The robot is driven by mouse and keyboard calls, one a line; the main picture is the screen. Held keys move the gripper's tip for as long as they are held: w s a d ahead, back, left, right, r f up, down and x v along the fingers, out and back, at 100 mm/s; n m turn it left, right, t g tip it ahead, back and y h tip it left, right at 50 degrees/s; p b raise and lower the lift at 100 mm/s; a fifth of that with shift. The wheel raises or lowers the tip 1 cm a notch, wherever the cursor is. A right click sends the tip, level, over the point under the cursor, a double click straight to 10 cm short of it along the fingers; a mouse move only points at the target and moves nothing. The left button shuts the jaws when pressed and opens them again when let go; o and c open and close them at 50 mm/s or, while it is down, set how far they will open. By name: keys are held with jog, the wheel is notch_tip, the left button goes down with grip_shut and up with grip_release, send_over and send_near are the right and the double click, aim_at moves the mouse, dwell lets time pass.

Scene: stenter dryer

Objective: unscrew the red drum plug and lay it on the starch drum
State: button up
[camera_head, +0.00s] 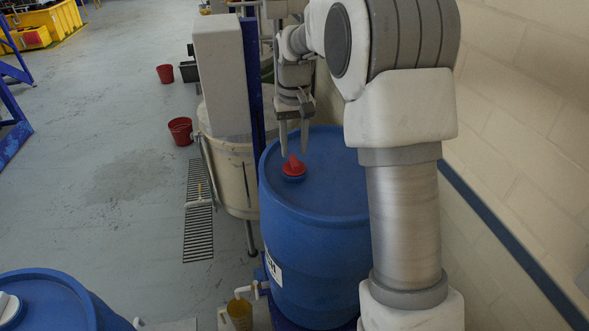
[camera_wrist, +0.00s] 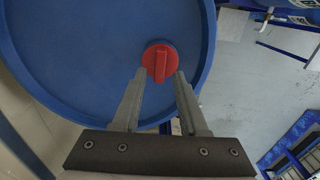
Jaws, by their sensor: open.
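The red drum plug (camera_head: 294,166) sits in the top of the blue starch drum (camera_head: 335,190), toward the left part of the lid in the head view. In the wrist view the plug (camera_wrist: 160,62) shows as a round red disc with a raised grip bar, near the rim of the drum (camera_wrist: 85,60). My gripper (camera_head: 294,150) points down above the plug, fingers apart and empty. In the wrist view the fingertips of my gripper (camera_wrist: 160,73) lie on either side of the plug's lower part. I cannot tell whether they touch it.
A second blue drum (camera_head: 50,300) stands at the lower left. A cream vat (camera_head: 230,165) and a grey cabinet (camera_head: 222,75) stand left of and behind the starch drum. A block wall (camera_head: 530,130) is close on the right. Red buckets (camera_head: 181,130) stand on the open floor.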

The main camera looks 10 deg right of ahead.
aim_at(294, 160)
jog(key=shift+f+b, duration=1)
jog(key=shift+f, duration=0.75)
grip_shut()
